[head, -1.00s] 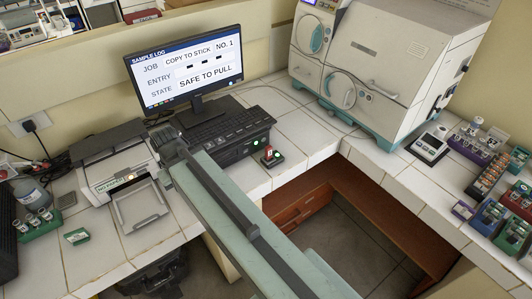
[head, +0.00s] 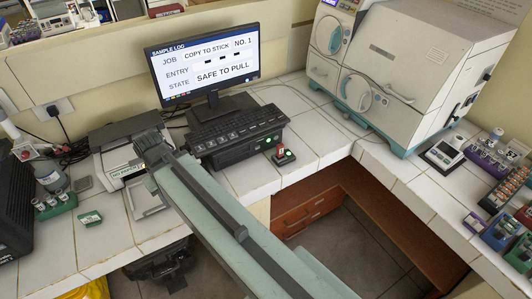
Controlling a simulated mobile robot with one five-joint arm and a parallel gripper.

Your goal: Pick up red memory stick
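The block sits on the white tiled bench, at the right of the black unit below the monitor. My arm crosses the head view from the lower right. My gripper (head: 149,153) is at its far end, over the printer and well to the left of the stick. Its fingers are too small and dark to tell whether they are open or shut.
The monitor (head: 204,65) reads "SAFE TO PULL". A keyboard (head: 231,123) lies before it. The printer (head: 125,150) stands below my gripper. The white incubator (head: 405,70) is at the back right. Racks of vials stand at both sides. Bench tiles right of the block are clear.

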